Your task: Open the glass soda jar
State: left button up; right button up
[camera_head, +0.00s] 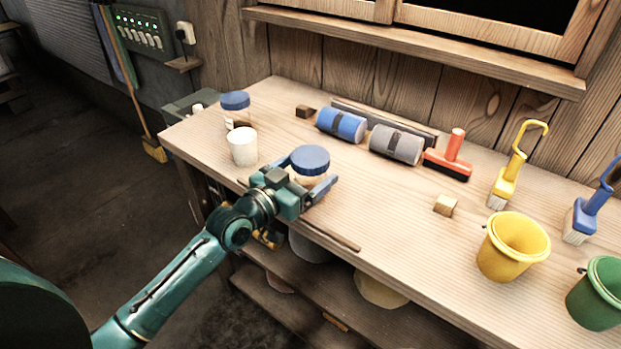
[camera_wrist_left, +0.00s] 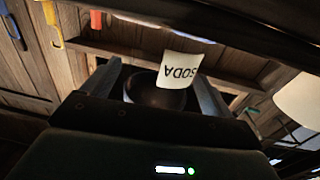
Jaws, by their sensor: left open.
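The glass soda jar (camera_head: 309,178) stands on the workbench with a round blue lid (camera_head: 311,158) on top. Its white label reading SODA (camera_wrist_left: 180,72) shows upside down in the left wrist view, between my fingers. My left gripper (camera_head: 312,171) is open, with one finger on each side of the jar just below the lid. I cannot tell whether the fingers touch the glass. Much of the jar's body is hidden behind the gripper. My right gripper is not in view.
A second blue-lidded jar (camera_head: 235,101) and a white cup (camera_head: 242,147) stand to the left. Blue (camera_head: 342,124) and grey (camera_head: 396,145) rolls lie behind. A wooden block (camera_head: 445,205), brushes and a yellow bucket (camera_head: 513,247) are to the right.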

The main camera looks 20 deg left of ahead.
pick_arm(q)
jog(key=shift+w+d, duration=0.25)
jog(key=shift+w, duration=0.25)
